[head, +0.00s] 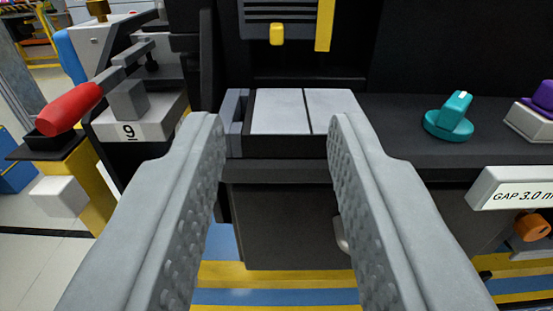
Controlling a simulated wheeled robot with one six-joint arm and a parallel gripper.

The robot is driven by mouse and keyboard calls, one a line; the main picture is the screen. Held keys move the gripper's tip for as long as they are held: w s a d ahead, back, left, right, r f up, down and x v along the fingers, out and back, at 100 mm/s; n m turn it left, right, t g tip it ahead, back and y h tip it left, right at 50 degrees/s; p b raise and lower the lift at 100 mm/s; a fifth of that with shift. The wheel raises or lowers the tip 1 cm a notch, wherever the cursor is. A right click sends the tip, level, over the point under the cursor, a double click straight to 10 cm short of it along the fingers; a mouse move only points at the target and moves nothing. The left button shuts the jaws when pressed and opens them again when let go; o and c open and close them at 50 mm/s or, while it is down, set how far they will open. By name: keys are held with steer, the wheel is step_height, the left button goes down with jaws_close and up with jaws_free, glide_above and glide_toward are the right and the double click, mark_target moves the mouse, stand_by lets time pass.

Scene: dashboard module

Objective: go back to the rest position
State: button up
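My gripper (270,132) is open in the lower middle of the head view. Its two grey fingers are wide apart, with nothing between them. Past the fingertips, a dark bench (410,152) carries a light grey two-part plate (290,110). The fingertips overlap the plate's front edge in the picture, and I cannot tell whether they touch it.
A red-handled lever (68,108) stands at left by a block marked 9 (129,131). A yellow-and-black unit (285,25) hangs above the plate.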

steer(key=shift+s, duration=0.65)
steer(key=s+d+r+n+y, duration=0.1)
steer(key=s+d+r+y, duration=0.1)
steer(key=s+d+r, duration=0.35)
steer(key=s+d+r+y, duration=0.1)
steer(key=s+d+r, duration=0.2)
steer(key=s+d, duration=0.45)
steer(key=s+d+f+h, duration=0.1)
steer(key=s+d, duration=0.3)
steer(key=s, duration=0.4)
steer(key=s+d+f+h, duration=0.1)
steer(key=s+d+f, duration=0.1)
steer(key=s+d, duration=0.3)
steer(key=s, duration=0.4)
steer(key=shift+s+m+g, duration=0.25)
steer(key=shift+m+g, duration=0.05)
steer(key=shift+o, duration=0.2)
stand_by(2.6)
